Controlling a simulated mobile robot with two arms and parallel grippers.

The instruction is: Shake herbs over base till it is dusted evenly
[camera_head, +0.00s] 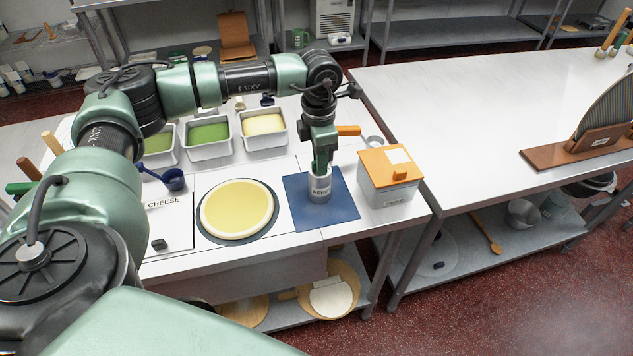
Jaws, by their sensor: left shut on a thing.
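The base (237,209) is a pale yellow-topped round with a lighter rim, lying on a dark round plate or mat on the counter. Its top looks plain yellow, with no specks that I can make out. The herb shaker (319,189), a grey metal can with a dark label, stands upright on or just over a blue mat (343,207) to the right of the base. My left gripper (320,171) points down from above and is shut on the shaker's top. The shaker's top is hidden by the gripper. My right gripper is not in view.
A grey box with an orange lid (390,166) stands close right of the mat. Metal tubs (208,150) with green and yellow contents stand behind the base. A blue ladle (173,179) and a cheese-labelled lid (168,228) are to the left. The right-hand table (460,120) is mostly clear.

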